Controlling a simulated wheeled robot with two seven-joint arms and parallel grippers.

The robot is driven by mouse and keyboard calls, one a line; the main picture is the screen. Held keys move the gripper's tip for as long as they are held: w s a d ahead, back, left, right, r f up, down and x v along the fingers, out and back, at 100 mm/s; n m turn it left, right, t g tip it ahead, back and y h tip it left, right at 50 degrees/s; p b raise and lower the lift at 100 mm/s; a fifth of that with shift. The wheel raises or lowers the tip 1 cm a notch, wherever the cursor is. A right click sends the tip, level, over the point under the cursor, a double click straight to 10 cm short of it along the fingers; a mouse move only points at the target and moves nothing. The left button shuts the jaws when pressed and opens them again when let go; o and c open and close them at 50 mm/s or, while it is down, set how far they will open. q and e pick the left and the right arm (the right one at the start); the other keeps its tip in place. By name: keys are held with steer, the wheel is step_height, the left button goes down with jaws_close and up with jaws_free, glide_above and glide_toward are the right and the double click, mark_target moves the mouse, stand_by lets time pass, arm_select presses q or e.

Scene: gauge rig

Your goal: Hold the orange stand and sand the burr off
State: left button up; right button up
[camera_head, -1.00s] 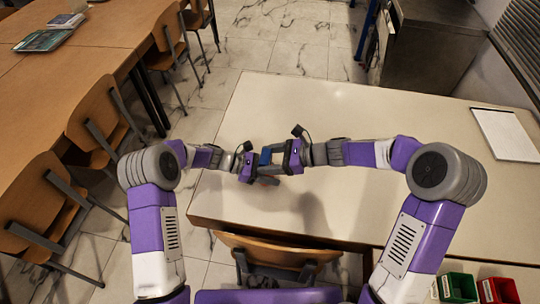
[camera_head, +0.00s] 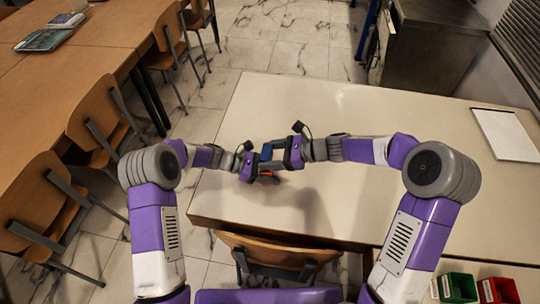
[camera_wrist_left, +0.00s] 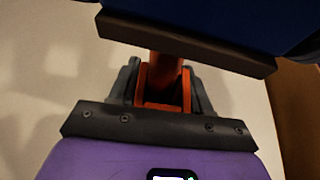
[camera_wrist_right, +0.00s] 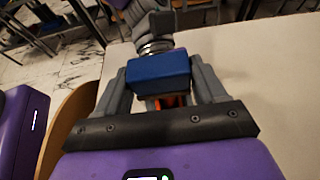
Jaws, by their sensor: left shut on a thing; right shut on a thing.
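The orange stand (camera_head: 267,174) is upright over the table near its left end, small in the head view. My left gripper (camera_head: 262,172) is shut on it; the left wrist view shows the orange post (camera_wrist_left: 163,75) between the grey fingers. My right gripper (camera_head: 271,155) is shut on a blue block (camera_head: 266,153) with a dark slab under it. In the right wrist view the blue block (camera_wrist_right: 158,74) sits between the fingers, with a bit of orange (camera_wrist_right: 172,100) below it. The block is close above the stand; I cannot tell whether they touch. I cannot make out the burr.
The pale table (camera_head: 370,120) is mostly clear. A chair (camera_head: 280,250) stands at the near edge.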

steer(key=shift+w+d+r, duration=0.2)
steer(key=shift+w+r, duration=0.25)
steer(key=shift+w, duration=0.05)
steer(key=shift+w+d+r, duration=0.1)
steer(key=shift+w+r, duration=0.25)
steer(key=shift+r, duration=0.35)
steer(key=shift+w+r, duration=0.35)
steer(key=shift+r, duration=0.3)
steer(key=shift+w+d+r, duration=0.1)
steer(key=shift+w+r, duration=0.25)
steer(key=shift+r, duration=0.35)
arm_select(q)
steer(key=o, duration=1.2)
steer(key=shift+a, duration=0.1)
steer(key=v, duration=1.2)
